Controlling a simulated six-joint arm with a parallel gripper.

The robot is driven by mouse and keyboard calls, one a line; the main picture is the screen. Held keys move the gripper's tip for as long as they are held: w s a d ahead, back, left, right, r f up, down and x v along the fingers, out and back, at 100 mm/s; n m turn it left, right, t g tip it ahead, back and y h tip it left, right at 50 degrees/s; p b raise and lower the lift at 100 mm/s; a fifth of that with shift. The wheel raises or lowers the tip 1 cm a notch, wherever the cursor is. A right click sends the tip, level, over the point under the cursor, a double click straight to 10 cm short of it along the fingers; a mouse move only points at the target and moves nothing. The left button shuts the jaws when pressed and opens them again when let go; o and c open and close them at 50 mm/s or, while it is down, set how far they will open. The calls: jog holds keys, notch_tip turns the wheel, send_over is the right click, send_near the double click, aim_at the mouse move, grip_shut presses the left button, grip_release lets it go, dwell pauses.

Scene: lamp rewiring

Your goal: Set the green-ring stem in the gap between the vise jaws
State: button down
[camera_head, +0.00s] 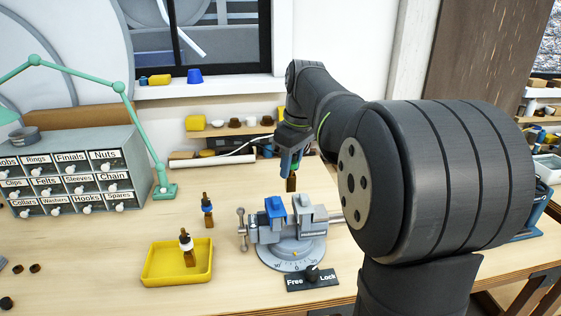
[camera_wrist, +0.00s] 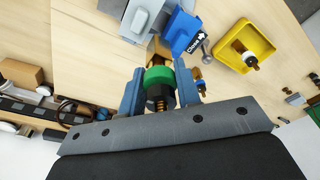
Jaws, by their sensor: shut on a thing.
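The green-ring stem (camera_wrist: 159,75) is between the two blue fingers of my gripper (camera_wrist: 160,92) in the wrist view. Its green ring and dark threaded end face the camera, and its brass part points away. In the head view my gripper (camera_head: 291,164) is above the bench, behind the vise (camera_head: 291,250), with the stem's brown lower part (camera_head: 291,184) below the fingers. The stem is apart from the vise.
A blue-ring stem (camera_head: 207,213) stands upright left of the vise. A yellow tray (camera_head: 152,276) holds a white-ring stem (camera_head: 187,252). A labelled drawer cabinet (camera_head: 75,148) and a green lamp (camera_head: 165,190) stand at left.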

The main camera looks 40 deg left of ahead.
aim_at(291, 190)
jog(key=shift+f, duration=4.45)
jog(key=shift+f, duration=0.2)
jog(key=c, duration=1)
grip_release()
jog(key=shift+s+f, duration=0.1)
jog(key=shift+d, duration=0.1)
jog(key=shift+o, duration=0.2)
notch_tip(291, 190, up, 18)
jog(key=d, duration=0.2)
jog(key=shift+d, duration=0.2)
